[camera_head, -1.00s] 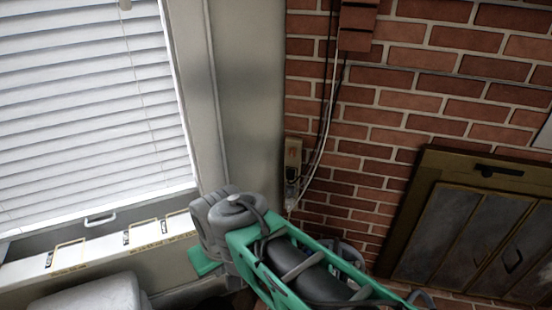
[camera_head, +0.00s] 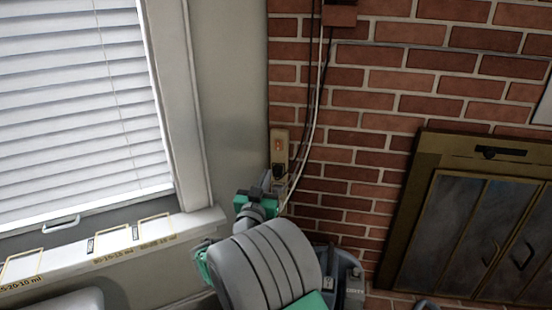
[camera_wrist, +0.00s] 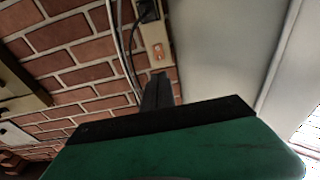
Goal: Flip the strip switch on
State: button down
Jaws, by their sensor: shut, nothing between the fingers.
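A beige power strip (camera_head: 280,148) is mounted upright on the brick wall near the wall corner. It has a small reddish switch (camera_head: 278,146) on its face and a dark plug at its lower part. My gripper (camera_head: 267,178) is just below the strip in the head view, with its fingers shut and nothing between them. In the wrist view, the strip (camera_wrist: 153,34) and its reddish switch (camera_wrist: 158,50) lie just beyond the dark fingertips (camera_wrist: 159,75). A small gap in the picture separates tips and switch; contact cannot be told. The switch's position is too small to read.
Black and white cables (camera_head: 317,100) run down the bricks beside the strip. A brass-framed fireplace door (camera_head: 480,225) is at the right. A window with blinds (camera_head: 75,110) and its sill (camera_head: 120,245) are at the left.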

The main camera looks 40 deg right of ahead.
aim_at(278, 143)
jog(key=p+x, duration=0.2)
jog(key=x, duration=1.2)
jog(key=shift+d+r, duration=0.1)
